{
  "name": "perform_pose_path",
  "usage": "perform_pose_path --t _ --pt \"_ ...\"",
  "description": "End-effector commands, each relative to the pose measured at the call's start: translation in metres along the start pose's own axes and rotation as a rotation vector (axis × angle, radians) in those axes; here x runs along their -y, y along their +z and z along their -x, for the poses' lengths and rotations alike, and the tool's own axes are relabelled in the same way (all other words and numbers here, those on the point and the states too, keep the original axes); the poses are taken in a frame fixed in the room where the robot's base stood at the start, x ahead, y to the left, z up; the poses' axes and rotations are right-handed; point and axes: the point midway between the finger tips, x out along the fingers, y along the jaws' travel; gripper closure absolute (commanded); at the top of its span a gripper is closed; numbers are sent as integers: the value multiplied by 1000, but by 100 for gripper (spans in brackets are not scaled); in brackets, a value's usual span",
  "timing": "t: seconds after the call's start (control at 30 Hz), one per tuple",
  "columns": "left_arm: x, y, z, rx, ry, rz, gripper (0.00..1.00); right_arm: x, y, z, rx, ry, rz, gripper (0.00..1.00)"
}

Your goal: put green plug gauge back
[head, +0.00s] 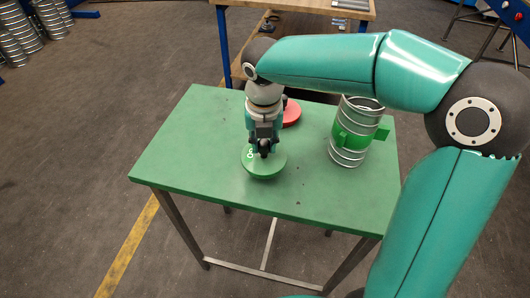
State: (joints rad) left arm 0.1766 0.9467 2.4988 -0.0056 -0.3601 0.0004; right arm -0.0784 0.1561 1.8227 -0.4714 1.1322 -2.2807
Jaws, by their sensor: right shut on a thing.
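The green plug gauge (264,164) is a round green disc with white marking on its top, at the middle of the green table (205,130). My right gripper (264,152) points down at it from above and is shut on its middle part; the fingers hide the part they hold. I cannot tell whether the disc rests on the table or is just above it. My left gripper is not in view.
A red disc (291,113) lies behind my right gripper, partly hidden. A spiral duct (349,150) in a green holder (352,137) stands upright on the right. The table's left and front parts are clear. A wooden bench (325,8) stands behind.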

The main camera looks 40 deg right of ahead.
Motion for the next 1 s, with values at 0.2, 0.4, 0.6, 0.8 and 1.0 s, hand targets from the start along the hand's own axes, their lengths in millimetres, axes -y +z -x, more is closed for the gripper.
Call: perform_pose_path --t 0.2,0.4,0.6,0.8,1.0 --pt "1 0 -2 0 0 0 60 1 -4 -31 -3 -2 -1 100" --pt "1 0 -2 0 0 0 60 0 -5 -39 0 0 0 100" --pt "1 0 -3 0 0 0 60 0 -5 -40 0 0 0 100" --pt "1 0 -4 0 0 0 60 0 -5 -41 -1 0 1 49" --pt "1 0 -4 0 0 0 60 0 -5 -41 -1 0 1 48"
